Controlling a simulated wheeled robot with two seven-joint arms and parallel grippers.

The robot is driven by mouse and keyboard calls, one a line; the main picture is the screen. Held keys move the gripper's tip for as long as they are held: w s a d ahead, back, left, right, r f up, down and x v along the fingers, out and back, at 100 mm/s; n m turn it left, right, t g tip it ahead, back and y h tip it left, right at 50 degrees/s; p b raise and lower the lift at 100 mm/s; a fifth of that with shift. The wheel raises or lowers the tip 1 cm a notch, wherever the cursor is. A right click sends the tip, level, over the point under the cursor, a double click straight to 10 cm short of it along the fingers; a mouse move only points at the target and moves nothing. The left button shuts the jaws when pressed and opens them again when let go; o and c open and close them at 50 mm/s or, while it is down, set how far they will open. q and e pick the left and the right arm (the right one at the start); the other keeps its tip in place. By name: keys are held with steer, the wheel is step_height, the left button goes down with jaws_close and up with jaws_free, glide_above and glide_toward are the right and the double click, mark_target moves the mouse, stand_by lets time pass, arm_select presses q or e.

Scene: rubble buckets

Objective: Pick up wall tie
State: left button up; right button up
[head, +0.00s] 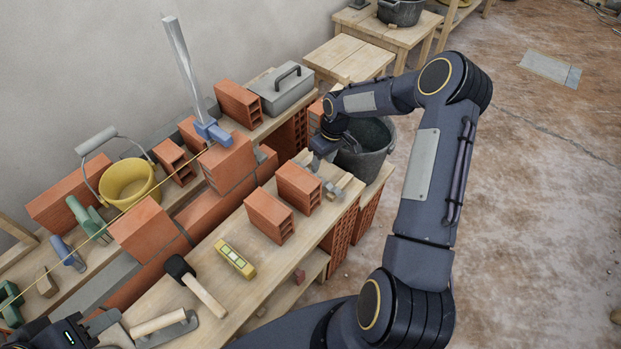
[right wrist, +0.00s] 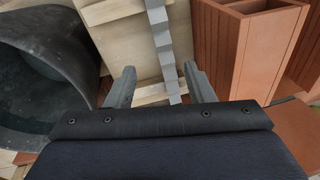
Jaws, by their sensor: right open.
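The wall tie is a thin grey, wavy metal strip (right wrist: 160,42) lying on pale wood in the right wrist view. My right gripper (right wrist: 160,72) is open, with one finger on each side of the strip and a gap to both; no grip on it shows. In the head view my right gripper (head: 322,160) is over the far end of the front bench, near a small grey metal piece (head: 333,191) on the wood. My arm partly hides that spot. My left gripper (head: 108,328) is at the lower left, its grey fingers apart, near a trowel (head: 168,328).
A dark bucket (head: 372,148) stands close beside my right gripper. Hollow red bricks (head: 298,186) stand close on its other side. A yellow level (head: 235,258) and a black-headed hammer (head: 196,285) lie on the bench (head: 222,288). The floor at right is open.

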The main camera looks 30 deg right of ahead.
mark_target(317, 176)
steer(key=f, duration=0.1)
steer(key=a+f, duration=0.1)
steer(key=f, duration=0.3)
steer(key=shift+w+a+f, duration=0.2)
steer(key=shift+a, duration=0.15)
jaws_close()
step_height(317, 176, up, 10)
stand_by(0.5)
